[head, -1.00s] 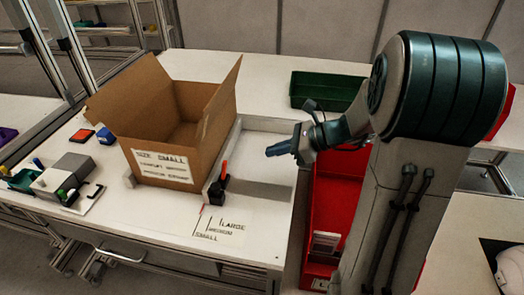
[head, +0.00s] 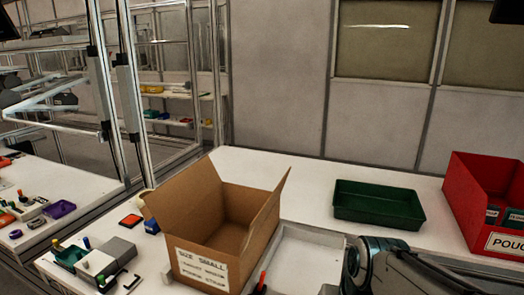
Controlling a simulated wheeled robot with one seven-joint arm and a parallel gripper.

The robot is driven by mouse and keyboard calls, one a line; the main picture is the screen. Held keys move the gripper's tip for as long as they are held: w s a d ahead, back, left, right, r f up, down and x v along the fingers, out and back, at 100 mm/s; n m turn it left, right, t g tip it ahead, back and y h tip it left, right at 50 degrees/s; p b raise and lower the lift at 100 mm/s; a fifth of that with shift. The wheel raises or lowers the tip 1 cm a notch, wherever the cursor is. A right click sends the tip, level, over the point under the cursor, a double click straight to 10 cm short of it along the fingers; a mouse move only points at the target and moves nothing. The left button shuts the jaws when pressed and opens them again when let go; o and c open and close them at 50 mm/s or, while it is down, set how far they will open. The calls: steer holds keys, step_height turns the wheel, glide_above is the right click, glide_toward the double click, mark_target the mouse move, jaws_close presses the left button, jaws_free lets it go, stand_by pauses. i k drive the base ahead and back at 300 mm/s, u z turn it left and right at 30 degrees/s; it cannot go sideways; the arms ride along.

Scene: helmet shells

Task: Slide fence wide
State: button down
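The fence (head: 270,262) is a pale rail along the right side of the open cardboard box (head: 208,265). Its near end carries an orange-and-black lever (head: 262,282), cut off by the bottom edge of the head view. The scale lines for the fence positions are out of the frame. The box has its flaps up and a "SIZE SMALL" label on its front. My gripper (head: 328,289) only just shows at the bottom edge, right of the lever and apart from it. Its fingers are too cut off to tell whether they are open.
A pale recessed area (head: 305,258) lies right of the fence. A green tray (head: 378,205) stands behind it, and a red bin (head: 487,200) with pouches is at the far right. A grey device (head: 105,258) and an orange pad (head: 130,221) are left of the box.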

mark_target(251, 287)
steer(key=u, duration=0.05)
steer(key=k, duration=0.5)
steer(key=u, duration=1.5)
steer(key=i, duration=0.9)
steer(key=z, duration=2.2)
